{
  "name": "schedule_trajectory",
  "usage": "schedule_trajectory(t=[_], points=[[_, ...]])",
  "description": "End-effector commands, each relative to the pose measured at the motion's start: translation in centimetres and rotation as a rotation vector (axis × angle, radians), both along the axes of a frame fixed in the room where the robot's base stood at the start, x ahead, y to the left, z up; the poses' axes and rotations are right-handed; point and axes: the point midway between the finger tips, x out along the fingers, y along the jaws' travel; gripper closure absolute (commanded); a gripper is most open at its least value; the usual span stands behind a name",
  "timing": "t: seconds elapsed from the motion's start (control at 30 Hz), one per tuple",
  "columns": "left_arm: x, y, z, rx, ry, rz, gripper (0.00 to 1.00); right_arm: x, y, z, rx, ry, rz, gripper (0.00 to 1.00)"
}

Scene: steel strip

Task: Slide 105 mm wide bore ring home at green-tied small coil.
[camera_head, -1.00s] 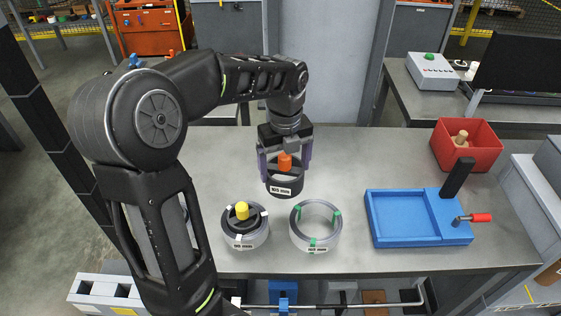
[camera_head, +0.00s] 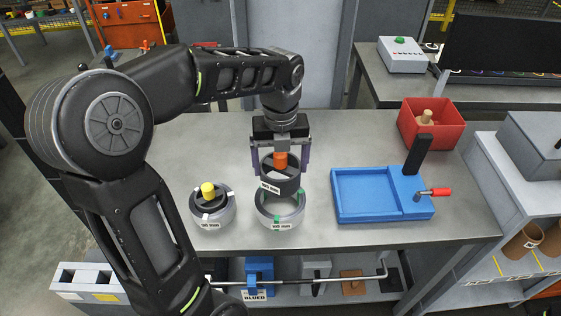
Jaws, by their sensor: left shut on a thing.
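The ring (camera_head: 269,187) is dark with a white label on its front and an orange knob (camera_head: 280,160) standing in it. My left gripper (camera_head: 280,172) is shut on this ring, its fingers on either side. The green-tied small coil (camera_head: 279,222) is a grey hoop with green ties and a label, lying on the steel table. The held ring is over the coil's far part and hides some of its rim; I cannot tell whether they touch. My right gripper is not in view.
A white-tied coil (camera_head: 227,213) with a yellow-knobbed dark ring (camera_head: 210,199) in it stands to the left. A blue tray fixture (camera_head: 362,213) with a black post and red handle is to the right. A red bin (camera_head: 454,137) stands behind it.

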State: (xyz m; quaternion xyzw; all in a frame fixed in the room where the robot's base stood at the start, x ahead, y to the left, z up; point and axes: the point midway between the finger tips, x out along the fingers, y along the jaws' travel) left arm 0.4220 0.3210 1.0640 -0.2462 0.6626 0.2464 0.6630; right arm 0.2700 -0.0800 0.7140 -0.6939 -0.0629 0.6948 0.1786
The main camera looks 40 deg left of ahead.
Motion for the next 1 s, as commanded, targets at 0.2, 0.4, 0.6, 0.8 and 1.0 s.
schedule_trajectory(t=[0.2,0.4,0.6,0.8,1.0], points=[[0.0,0.0,-2.1,0.0,0.0,0.001,0.59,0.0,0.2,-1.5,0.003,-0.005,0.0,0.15],[0.0,0.0,-3.9,0.0,0.0,0.001,0.59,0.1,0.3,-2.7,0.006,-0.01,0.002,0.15],[0.0,0.0,-5.2,0.0,0.0,0.001,0.59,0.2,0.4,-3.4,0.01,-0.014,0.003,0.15],[0.0,0.0,-5.5,0.001,-0.001,0.001,0.59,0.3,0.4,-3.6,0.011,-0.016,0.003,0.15],[0.0,0.0,-5.5,0.0,0.0,0.001,0.59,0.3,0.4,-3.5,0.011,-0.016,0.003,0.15]])
